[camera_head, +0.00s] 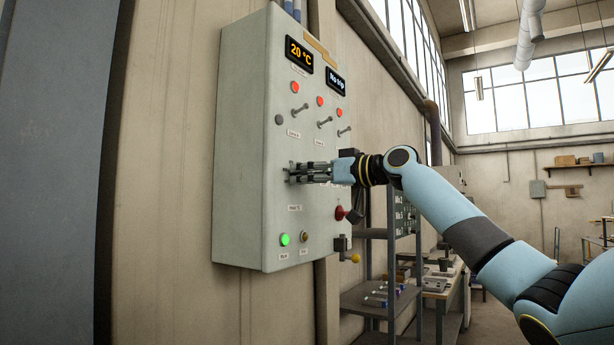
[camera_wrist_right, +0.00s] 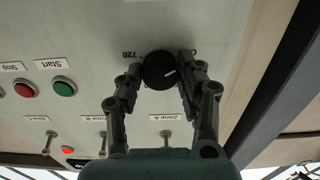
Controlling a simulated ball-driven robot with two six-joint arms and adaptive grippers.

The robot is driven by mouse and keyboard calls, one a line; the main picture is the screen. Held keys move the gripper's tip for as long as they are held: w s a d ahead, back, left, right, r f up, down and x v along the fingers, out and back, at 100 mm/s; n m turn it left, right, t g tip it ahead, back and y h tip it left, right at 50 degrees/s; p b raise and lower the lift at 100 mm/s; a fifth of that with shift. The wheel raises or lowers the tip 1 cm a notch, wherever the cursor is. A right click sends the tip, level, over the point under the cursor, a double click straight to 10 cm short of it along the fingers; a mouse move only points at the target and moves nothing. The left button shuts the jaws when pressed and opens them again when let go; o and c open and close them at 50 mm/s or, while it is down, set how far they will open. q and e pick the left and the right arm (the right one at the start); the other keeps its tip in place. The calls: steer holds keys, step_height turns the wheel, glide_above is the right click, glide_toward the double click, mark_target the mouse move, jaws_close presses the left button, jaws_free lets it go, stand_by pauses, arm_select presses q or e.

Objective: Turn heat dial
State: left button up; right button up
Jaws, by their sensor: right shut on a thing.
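The black round heat dial (camera_wrist_right: 160,71) shows in the right wrist view on the control panel (camera_head: 240,130), with a white pointer mark and the number 720 beside it. My right gripper (camera_wrist_right: 159,75) has one finger on each side of the dial and is shut on it. In the head view my right gripper (camera_head: 292,174) is at the panel front, and it hides the dial. The panel's temperature display (camera_head: 299,54) reads 20 °C. My left gripper is not in view.
A second display (camera_head: 336,81) reads No trip. Toggle switches (camera_head: 300,113) with red lamps sit above my right gripper. A lit green button (camera_head: 284,239) and a red knob (camera_head: 340,213) sit below it. Shelves (camera_head: 380,298) stand beyond the panel.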

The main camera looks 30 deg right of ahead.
steer(key=shift+c, duration=0.5)
steer(key=shift+m, duration=0.3)
steer(key=m+p, duration=0.3)
steer(key=m, duration=0.5)
steer(key=shift+r+p, duration=0.15)
steer(key=shift+p, duration=0.15)
steer(key=m+p, duration=0.3)
steer(key=m, duration=0.3)
steer(key=shift+m+p, duration=0.3)
steer(key=shift+p, duration=0.1)
steer(key=shift+m+p, duration=0.65)
steer(key=shift+m, duration=1.15)
